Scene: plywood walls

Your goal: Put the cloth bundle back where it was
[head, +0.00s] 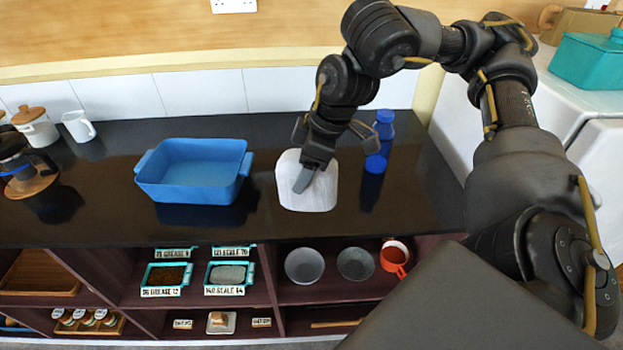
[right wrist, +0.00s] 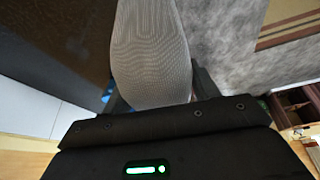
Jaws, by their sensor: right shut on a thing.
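The cloth bundle (head: 291,190) is a pale, rounded, squarish thing in the head view, in front of the dark counter between the blue tub and the blue bottle. My right gripper (head: 304,180) reaches down onto it from above and is shut on it. In the right wrist view the bundle (right wrist: 150,50) is a whitish, finely woven shape between the fingers of the right gripper (right wrist: 155,100). Its far end runs out of that picture. I cannot tell whether its underside touches the counter. My left gripper is not in view.
A blue tub (head: 190,196) stands left of the bundle on the dark counter (head: 415,200), and a blue bottle (head: 383,130) stands to its right. The front counter strip is clear.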

